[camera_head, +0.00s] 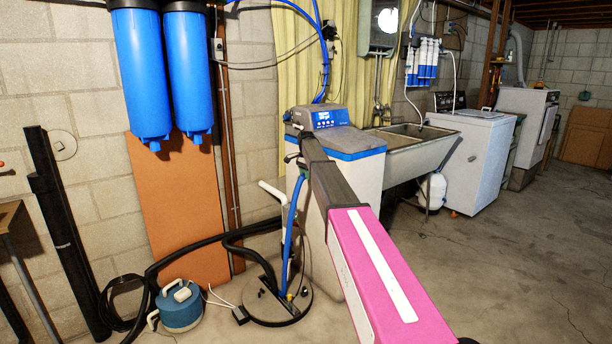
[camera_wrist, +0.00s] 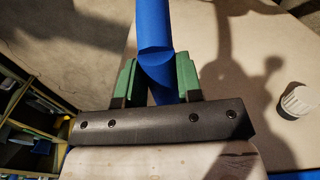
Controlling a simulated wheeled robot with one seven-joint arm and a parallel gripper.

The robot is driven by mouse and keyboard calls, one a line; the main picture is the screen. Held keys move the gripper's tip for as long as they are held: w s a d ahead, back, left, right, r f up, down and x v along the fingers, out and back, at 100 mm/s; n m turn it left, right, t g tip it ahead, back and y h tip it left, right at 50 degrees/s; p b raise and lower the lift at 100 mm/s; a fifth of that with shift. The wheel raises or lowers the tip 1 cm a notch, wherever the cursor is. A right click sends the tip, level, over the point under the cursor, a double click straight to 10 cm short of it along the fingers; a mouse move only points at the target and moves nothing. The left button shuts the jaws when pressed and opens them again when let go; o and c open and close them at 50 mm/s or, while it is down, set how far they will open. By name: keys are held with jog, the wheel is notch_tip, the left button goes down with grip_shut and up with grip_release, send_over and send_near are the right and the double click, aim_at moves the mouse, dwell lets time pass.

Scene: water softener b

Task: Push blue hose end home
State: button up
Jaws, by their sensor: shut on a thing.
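In the wrist view my gripper (camera_wrist: 157,82) has green fingers closed on either side of a blue hose (camera_wrist: 153,28). The hose runs up out of the top of the picture, and its lower part passes between the fingers. A white round ribbed fitting (camera_wrist: 297,100) sits on the pale surface at right, apart from the hose. In the head view the blue hose (camera_head: 290,232) hangs in front of the water softener (camera_head: 352,140), beside my arm. I cannot tell where the hose's tip lies.
A round dark-rimmed base (camera_head: 277,300) with a white pipe and black hoses stands on the floor. A teal pump (camera_head: 181,307) is left of it. Two blue filter housings (camera_head: 140,80) hang on the wall. A sink (camera_head: 415,140) stands behind the softener. The floor at right is clear.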

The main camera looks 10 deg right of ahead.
jog(key=shift+d, duration=0.1)
jog(key=shift+w+d, duration=0.4)
jog(key=shift+d, duration=0.25)
jog(key=shift+w+d, duration=0.4)
jog(key=shift+d, duration=0.2)
jog(key=shift+w+d, duration=0.5)
jog(key=shift+d, duration=0.35)
jog(key=shift+w+d, duration=0.45)
jog(key=shift+d, duration=0.4)
dwell(0.5)
jog(key=o, duration=1)
jog(key=shift+r, duration=0.1)
